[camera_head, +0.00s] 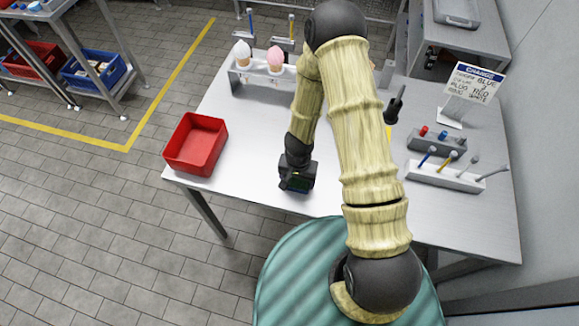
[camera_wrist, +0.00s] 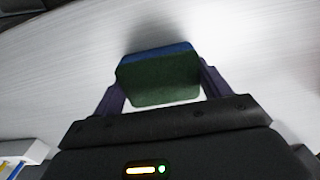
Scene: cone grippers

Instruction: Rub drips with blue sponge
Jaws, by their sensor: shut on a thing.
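My gripper (camera_head: 296,180) is low over the front left part of the white table (camera_head: 240,128), right of the red bin. In the wrist view my gripper (camera_wrist: 160,82) has its two dark purple fingers on either side of a sponge (camera_wrist: 158,80) and is shut on it. The sponge has a dark green broad face and a blue strip along its far edge. The table surface is beyond it; I cannot tell whether the sponge touches the table. My arm hides the sponge in the head view. I can make out no drips in either view.
A red bin (camera_head: 197,143) stands at the table's left edge. A rack (camera_head: 252,76) holds a white-topped and a pink-topped cone at the back. At right are a sign (camera_head: 471,84), a plug block (camera_head: 436,144) and a tool holder (camera_head: 440,178). My arm covers the table's middle.

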